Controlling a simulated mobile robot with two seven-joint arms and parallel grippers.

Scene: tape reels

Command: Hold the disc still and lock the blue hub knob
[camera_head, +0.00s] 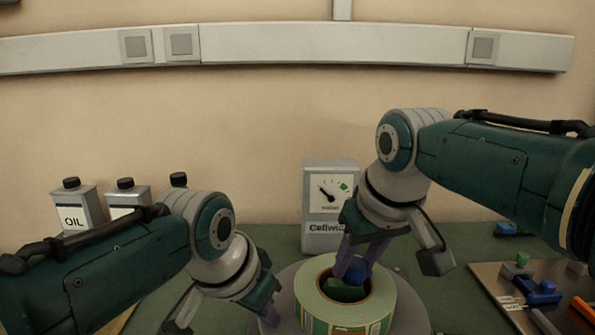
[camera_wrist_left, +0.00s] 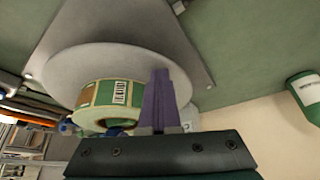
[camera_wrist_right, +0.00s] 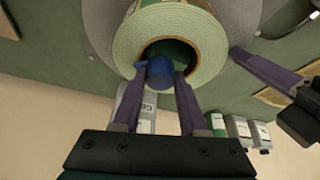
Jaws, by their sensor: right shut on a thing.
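The grey disc (camera_head: 290,290) lies flat on the bench with a green-and-cream tape reel (camera_head: 385,305) on it. The blue hub knob (camera_wrist_right: 159,72) sits in the reel's open middle. My right gripper (camera_wrist_right: 160,68) reaches down into the reel's middle and is shut on the knob, one purple finger on each side.
Oil cans (camera_head: 78,208) stand at the back left. A board with blue and orange parts (camera_head: 520,290) lies at the right. Green bench top between the disc and the board is clear.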

